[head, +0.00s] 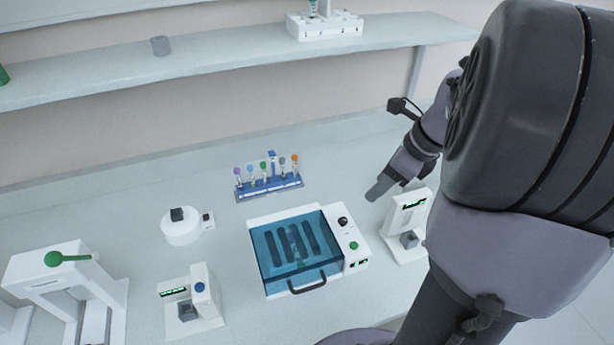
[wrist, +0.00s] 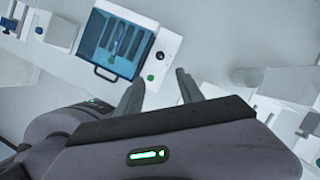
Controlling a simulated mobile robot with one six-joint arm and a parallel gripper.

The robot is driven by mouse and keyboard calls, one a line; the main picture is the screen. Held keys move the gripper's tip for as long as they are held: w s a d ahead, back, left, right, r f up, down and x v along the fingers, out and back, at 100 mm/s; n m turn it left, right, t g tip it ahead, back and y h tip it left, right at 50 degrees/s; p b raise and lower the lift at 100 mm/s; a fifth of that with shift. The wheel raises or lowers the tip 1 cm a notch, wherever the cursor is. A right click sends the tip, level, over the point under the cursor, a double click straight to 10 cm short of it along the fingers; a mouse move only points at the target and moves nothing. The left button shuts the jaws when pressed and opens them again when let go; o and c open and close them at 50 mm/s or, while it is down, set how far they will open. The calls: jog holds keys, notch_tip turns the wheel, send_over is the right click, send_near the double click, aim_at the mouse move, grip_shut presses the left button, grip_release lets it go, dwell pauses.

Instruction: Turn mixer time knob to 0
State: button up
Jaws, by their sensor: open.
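The mixer looks to be the white box with a blue see-through lid (head: 295,250), on the bench in the middle of the head view. Its lid is down, with a dark handle at the front. A black knob (head: 343,222) and a green knob or button (head: 353,245) sit on its right-hand panel, above small green displays (head: 357,264). I cannot tell which one sets time, nor read the values. My gripper (head: 377,189) is open and empty, above and behind the panel's right side. In the wrist view, the black knob (wrist: 160,56) shows just beyond my open fingers (wrist: 160,76), apart from them.
A blue rack of capped tubes (head: 270,187) stands behind the mixer. A white device with a green display (head: 410,222) stands close on the right. A round white device (head: 181,230), a blue-knobbed device (head: 195,302) and a green-levered machine (head: 65,285) stand left. A shelf (head: 230,70) runs above.

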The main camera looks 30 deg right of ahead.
aim_at(343, 220)
jog(key=b+x, duration=0.6)
jog(key=x, duration=1.1)
jog(key=shift+s, duration=0.15)
jog(key=shift+c, duration=0.5)
grip_shut()
